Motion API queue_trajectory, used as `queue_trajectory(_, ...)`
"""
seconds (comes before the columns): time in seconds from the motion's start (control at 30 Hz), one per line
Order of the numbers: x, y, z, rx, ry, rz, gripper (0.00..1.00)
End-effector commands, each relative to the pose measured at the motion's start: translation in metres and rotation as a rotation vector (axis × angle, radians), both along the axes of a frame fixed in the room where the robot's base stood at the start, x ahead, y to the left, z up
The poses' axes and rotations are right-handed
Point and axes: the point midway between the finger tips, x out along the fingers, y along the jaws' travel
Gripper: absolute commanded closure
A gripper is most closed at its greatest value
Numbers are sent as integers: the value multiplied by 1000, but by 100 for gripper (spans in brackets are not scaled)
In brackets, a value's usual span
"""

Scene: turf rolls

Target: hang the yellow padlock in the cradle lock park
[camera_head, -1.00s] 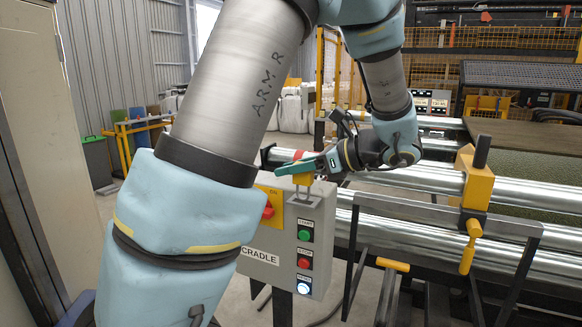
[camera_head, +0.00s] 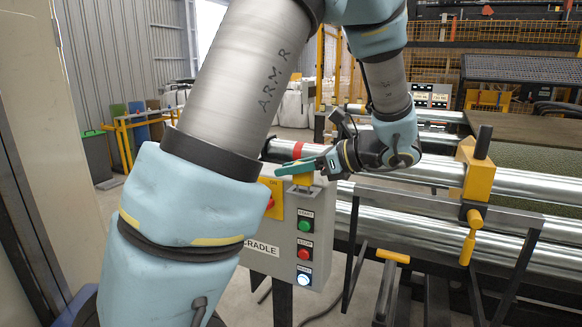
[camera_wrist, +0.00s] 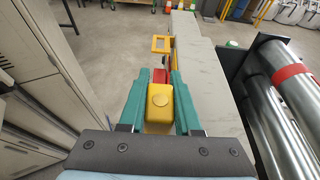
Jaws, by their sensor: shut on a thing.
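My gripper (camera_head: 298,170) has teal fingers shut on the yellow padlock (camera_head: 304,180). It holds the padlock just at the upper edge of the grey CADLE-side control box, labelled CRADLE (camera_head: 290,238). In the wrist view the padlock's yellow body (camera_wrist: 160,103) sits between the two teal fingers, with a red part (camera_wrist: 159,76) just beyond it. A small grey metal piece (camera_head: 302,188) shows below the padlock at the box top; I cannot tell whether it is the shackle or the lock park. Whether the padlock touches a hook is hidden.
The box front carries a yellow plate with a red knob (camera_head: 271,203) and several push buttons (camera_head: 305,225). Shiny metal rollers (camera_head: 430,174) and a yellow clamp (camera_head: 475,172) lie to the right. Grey cabinets (camera_wrist: 30,70) stand left in the wrist view.

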Motion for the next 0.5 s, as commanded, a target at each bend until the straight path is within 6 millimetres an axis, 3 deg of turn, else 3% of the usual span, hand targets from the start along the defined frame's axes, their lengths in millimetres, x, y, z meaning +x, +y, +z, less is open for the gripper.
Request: queue_trajectory(0.5,0,0,-13,0,1,0,100)
